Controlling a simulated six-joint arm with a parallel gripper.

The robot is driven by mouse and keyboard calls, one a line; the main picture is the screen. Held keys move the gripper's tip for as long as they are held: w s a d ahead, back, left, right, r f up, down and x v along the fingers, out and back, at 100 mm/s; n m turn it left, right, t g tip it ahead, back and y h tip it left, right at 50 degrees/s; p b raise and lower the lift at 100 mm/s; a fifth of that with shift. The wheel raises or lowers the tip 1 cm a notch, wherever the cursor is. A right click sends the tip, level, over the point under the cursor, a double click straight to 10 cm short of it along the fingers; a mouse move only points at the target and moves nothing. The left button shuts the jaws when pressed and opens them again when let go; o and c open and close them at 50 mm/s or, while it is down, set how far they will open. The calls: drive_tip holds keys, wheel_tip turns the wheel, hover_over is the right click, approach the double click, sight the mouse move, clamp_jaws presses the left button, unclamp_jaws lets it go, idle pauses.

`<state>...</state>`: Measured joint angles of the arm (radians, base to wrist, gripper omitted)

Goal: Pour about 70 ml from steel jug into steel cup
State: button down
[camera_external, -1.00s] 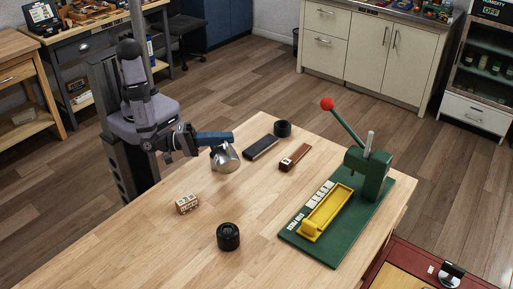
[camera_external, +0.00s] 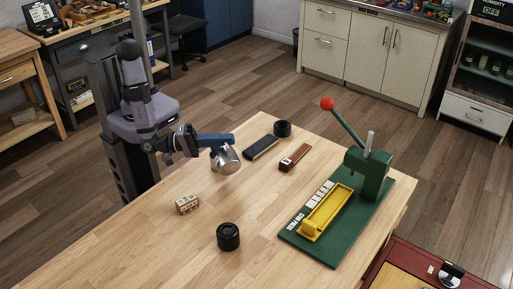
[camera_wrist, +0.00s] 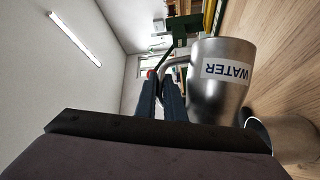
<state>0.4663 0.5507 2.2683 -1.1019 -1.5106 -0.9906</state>
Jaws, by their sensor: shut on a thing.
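The steel jug (camera_wrist: 219,82) carries a WATER label and fills the right of the wrist view. My gripper (camera_wrist: 165,84) is shut on its handle, between two blue fingers. In the external view my gripper (camera_external: 217,139) holds the jug (camera_external: 219,154) low over the table, tilted. In the wrist view a second steel surface, apparently the steel cup (camera_wrist: 290,139), shows at the lower right beside the jug, on the table side. In the external view the jug and cup overlap and I cannot clearly separate them. No liquid stream is visible.
A green press (camera_external: 366,176) with a yellow tray (camera_external: 327,211) stands at the right. A dark block (camera_external: 261,148), a brown block (camera_external: 295,157), a black round piece (camera_external: 283,128), another black piece (camera_external: 228,237) and a small lettered block (camera_external: 187,204) lie around. The table's middle is clear.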

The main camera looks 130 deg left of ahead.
sight(230, 160)
drive_tip(key=w+m, duration=0.1)
drive_tip(key=w+d+f+m+g+p, duration=0.1)
drive_tip(key=w+d+f+m+h+p, duration=0.1)
drive_tip(key=shift+w+f+m, duration=0.2)
drive_tip(key=shift+f+m, duration=0.05)
drive_tip(key=shift+m, duration=0.05)
drive_tip(key=shift+f, duration=0.2)
drive_tip(key=shift+w+d+f+m+g+p, duration=0.15)
drive_tip(key=shift+w+f+m+g+p, duration=0.25)
drive_tip(key=shift+f+m+g+p, duration=0.3)
drive_tip(key=shift+w, duration=0.1)
idle(1.1)
drive_tip(key=shift+w+d+f+m+g+p, duration=0.65)
drive_tip(key=shift+w+f+m+p, duration=0.2)
drive_tip(key=shift+w+f+m, duration=0.25)
drive_tip(key=shift+w+d+f+m+g+p, duration=0.65)
drive_tip(key=shift+w+f+m+p, duration=0.25)
drive_tip(key=shift+w+m, duration=0.3)
drive_tip(key=shift+w+d+f+m+g+p, duration=0.55)
drive_tip(key=shift+w+f+m+g+p, duration=0.25)
drive_tip(key=shift+w+f+m, duration=0.3)
